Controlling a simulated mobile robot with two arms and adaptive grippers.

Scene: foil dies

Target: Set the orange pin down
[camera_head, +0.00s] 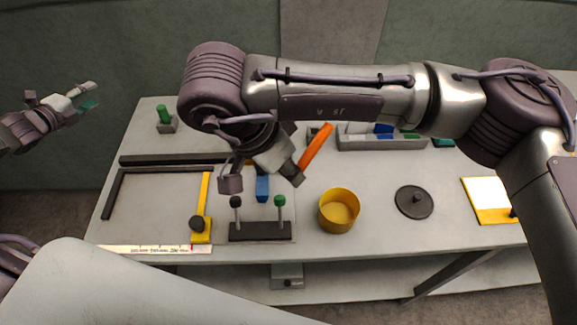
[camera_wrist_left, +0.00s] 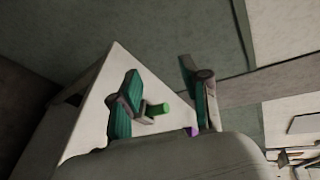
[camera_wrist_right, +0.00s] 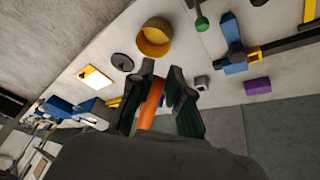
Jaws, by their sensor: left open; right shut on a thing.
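The orange pin (camera_head: 316,147) is held in my right gripper (camera_head: 290,176) above the table, tilted. In the right wrist view the pin (camera_wrist_right: 151,104) lies between the two dark fingers of the right gripper (camera_wrist_right: 163,82). The pin looks clear of the table. My left gripper (camera_head: 82,98) is open and empty, off the table's left side. The left wrist view shows its fingers (camera_wrist_left: 160,80) spread apart. My right arm hides part of the table's back.
A green pin (camera_head: 164,114) stands in a grey block at back left. A grey tray (camera_head: 380,143) holds several blocks.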

